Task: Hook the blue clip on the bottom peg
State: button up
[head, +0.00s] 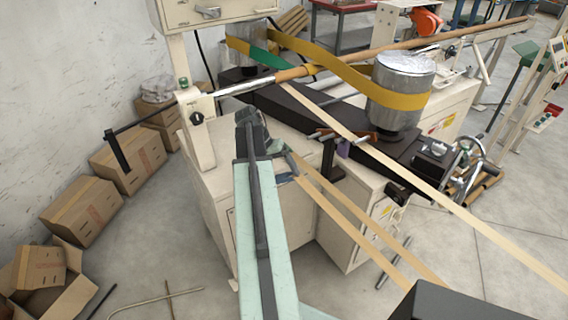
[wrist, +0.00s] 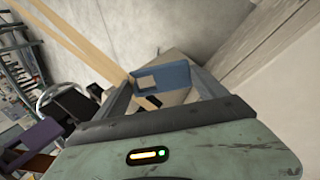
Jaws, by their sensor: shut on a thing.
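In the head view a small blue piece (head: 286,181) shows beside my arm, low against the cream cabinet. My gripper's green body (head: 276,147) shows partly there, and its fingers are hard to make out. A dark post (head: 327,160) with brown rod-like pieces (head: 345,135) stands to the right of my gripper. I cannot tell which part is the bottom peg.
Two tan paper strips (head: 350,220) run down to the right, close by my gripper. A longer strip (head: 440,195) crosses above them. A purple piece (head: 343,148) is by the post. Cardboard boxes (head: 85,210) stand at left on the floor.

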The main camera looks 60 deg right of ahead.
jog(key=w+d+r+n+g+h+b, duration=0.1)
jog(key=d+r+n+g+h+b, duration=0.3)
jog(key=r+n+h+b, duration=0.55)
jog(key=s+d+f+h+b, duration=0.3)
jog(key=s+d, duration=0.3)
jog(key=d, duration=0.3)
jog(key=shift+f+h+b, duration=0.4)
jog(key=shift+f+h, duration=0.1)
jog(key=shift+h, duration=0.25)
jog(key=shift+w, duration=0.1)
dwell(0.5)
jog(key=o, duration=1.3)
jog(key=v, duration=0.8)
